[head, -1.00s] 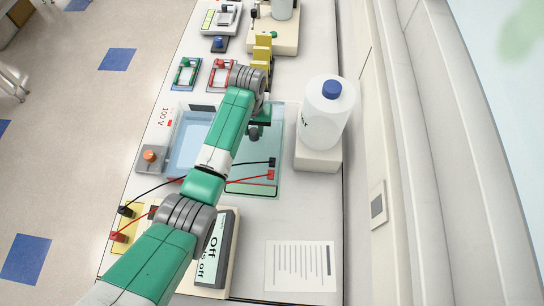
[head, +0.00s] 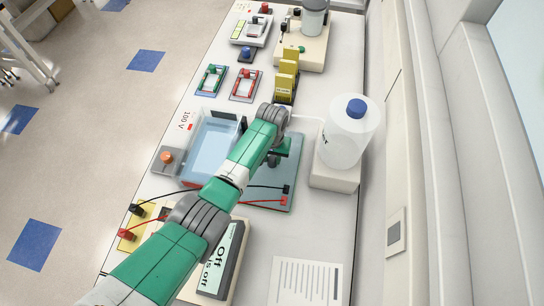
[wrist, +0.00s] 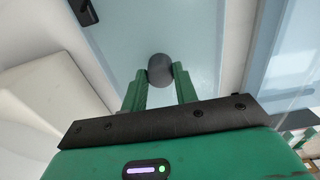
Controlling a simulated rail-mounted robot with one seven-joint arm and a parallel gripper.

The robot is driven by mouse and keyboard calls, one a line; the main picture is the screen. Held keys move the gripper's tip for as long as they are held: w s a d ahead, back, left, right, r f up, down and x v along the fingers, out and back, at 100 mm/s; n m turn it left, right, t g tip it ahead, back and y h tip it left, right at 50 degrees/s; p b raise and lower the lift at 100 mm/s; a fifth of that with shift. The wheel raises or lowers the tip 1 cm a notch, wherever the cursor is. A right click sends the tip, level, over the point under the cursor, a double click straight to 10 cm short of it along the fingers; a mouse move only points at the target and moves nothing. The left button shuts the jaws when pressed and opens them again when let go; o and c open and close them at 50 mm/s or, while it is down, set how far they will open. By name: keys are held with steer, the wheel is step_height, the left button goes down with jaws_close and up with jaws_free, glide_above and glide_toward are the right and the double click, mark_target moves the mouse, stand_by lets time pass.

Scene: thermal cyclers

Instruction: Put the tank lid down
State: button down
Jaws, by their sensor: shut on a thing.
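The tank lid (head: 277,177) is a flat, translucent blue-green plate to the right of the tank. It has a black and a red plug with leads at its near end. My gripper (head: 278,152) is over the lid, partly hidden by my arm. In the wrist view, my gripper's fingers (wrist: 160,80) are shut on the lid's dark round knob (wrist: 160,68), with the lid plate (wrist: 205,35) below. The open tank (head: 208,145) holds pale blue liquid. The lid looks level and low over the bench; I cannot tell whether it touches.
A white bottle with a blue cap (head: 347,130) stands on a block close to the lid's right. Yellow pieces (head: 286,78) and green (head: 212,79) and red (head: 246,84) frames are behind. A power supply (head: 222,262) and a paper sheet (head: 306,282) are in front.

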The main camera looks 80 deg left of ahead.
mark_target(272, 159)
steer(key=c, duration=1.1)
jaws_free()
steer(key=shift+f, duration=0.15)
step_height(272, 159, up, 12)
steer(key=shift+r+p, duration=0.2)
steer(key=shift+p, duration=0.55)
steer(key=shift+f, duration=0.15)
step_height(272, 159, down, 12)
steer(key=shift+f+b, duration=0.1)
steer(key=shift+b, duration=0.75)
step_height(272, 159, up, 3)
steer(key=shift+f+p, duration=0.1)
steer(key=shift+p, duration=0.4)
steer(key=shift+r, duration=0.45)
